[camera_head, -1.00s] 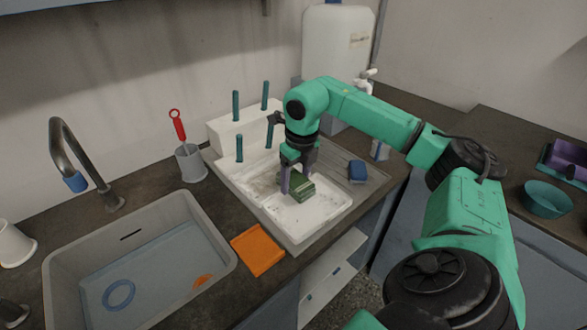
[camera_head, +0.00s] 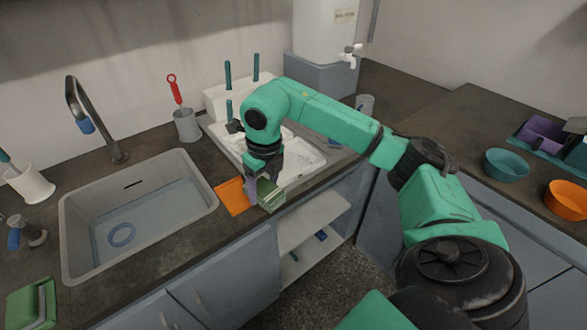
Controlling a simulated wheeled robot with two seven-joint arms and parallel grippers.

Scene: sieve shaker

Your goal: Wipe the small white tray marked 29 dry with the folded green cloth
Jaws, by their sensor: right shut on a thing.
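The folded green cloth (camera_head: 270,196) is between the fingers of my right gripper (camera_head: 262,182), which is shut on it. The cloth is over the counter's front edge, beside an orange flat piece and apart from the tray. A white tray (camera_head: 308,158) lies on the drainboard behind my right arm, and the arm hides part of it. I cannot read a number on it. My left gripper is not in view.
The orange flat piece (camera_head: 231,197) lies between the sink (camera_head: 75,235) and the drainboard. A white peg rack (camera_head: 214,101) stands behind the tray. A grey cup (camera_head: 186,125) holds a red-handled tool. Teal (camera_head: 506,165) and orange (camera_head: 567,200) bowls sit at right.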

